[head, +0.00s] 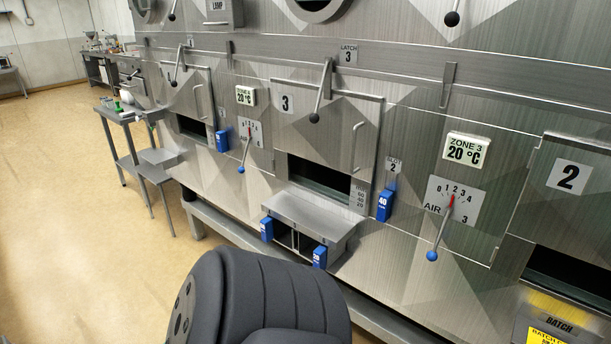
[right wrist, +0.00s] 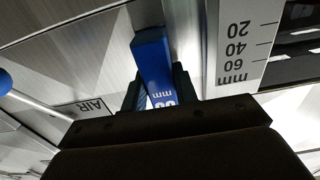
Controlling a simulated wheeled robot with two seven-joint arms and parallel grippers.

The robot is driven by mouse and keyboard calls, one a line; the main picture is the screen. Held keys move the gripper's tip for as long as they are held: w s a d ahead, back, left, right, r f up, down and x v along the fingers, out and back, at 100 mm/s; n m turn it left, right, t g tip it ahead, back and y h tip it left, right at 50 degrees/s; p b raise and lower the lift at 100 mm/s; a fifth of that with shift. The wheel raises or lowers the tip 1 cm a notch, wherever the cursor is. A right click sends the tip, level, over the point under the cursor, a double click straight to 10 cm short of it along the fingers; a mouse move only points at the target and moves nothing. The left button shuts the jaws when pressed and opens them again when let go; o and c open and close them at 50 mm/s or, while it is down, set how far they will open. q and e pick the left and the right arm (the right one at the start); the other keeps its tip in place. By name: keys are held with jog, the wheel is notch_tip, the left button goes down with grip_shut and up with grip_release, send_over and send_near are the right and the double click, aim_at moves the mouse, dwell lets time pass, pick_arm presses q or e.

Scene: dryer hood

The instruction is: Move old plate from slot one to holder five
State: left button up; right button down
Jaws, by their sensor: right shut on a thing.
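My right gripper (right wrist: 158,92) is shut on a blue plate (right wrist: 152,62) marked in mm; its number is partly covered by the fingers. The plate stands against the metal hood wall, between a mm scale (right wrist: 243,45) and an AIR dial label. I cannot make out this gripper in the head view. There, a blue plate marked 40 (head: 384,206) stands under a slot tag (head: 393,166), and a smaller blue plate (head: 222,141) sits farther left. Holder numbers are unreadable. My left gripper is not in view.
Door 3 (head: 285,102) has a dark opening below it. Levers with blue balls (head: 432,255) stick out beside the AIR dials (head: 455,203). A yellow batch label (head: 548,335) is at lower right. A side table (head: 125,113) stands left; the floor there is clear.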

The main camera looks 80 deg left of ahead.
jog(key=shift+p+v, duration=1.25)
jog(key=shift+v, duration=1.3)
jog(key=p+v, duration=0.3)
jog(key=v, duration=0.5)
dwell(2.7)
jog(key=shift+p+v, duration=0.7)
jog(key=shift+v, duration=0.8)
